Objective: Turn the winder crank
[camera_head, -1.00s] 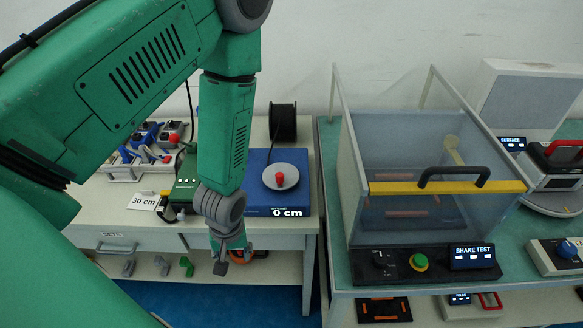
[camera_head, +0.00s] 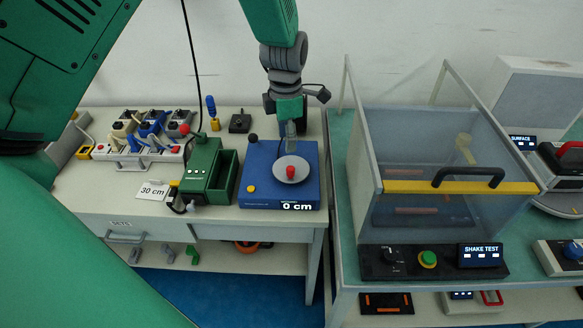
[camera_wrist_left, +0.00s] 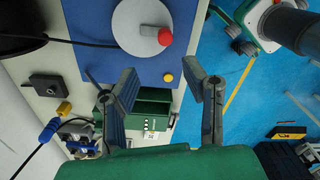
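The winder (camera_head: 262,185) is a blue box on the left table, with a display reading 0 cm. In the left wrist view the disc (camera_wrist_left: 131,22) and the red knob (camera_wrist_left: 165,37) show at the top. My left gripper (camera_head: 290,140) points down over the rear of the winder, just behind the disc. My right gripper is out of view.
A power strip (camera_head: 135,152) with plugs lies farther left. A clear shake test enclosure (camera_head: 440,215) stands on the right table. A black cable hangs behind the green box.

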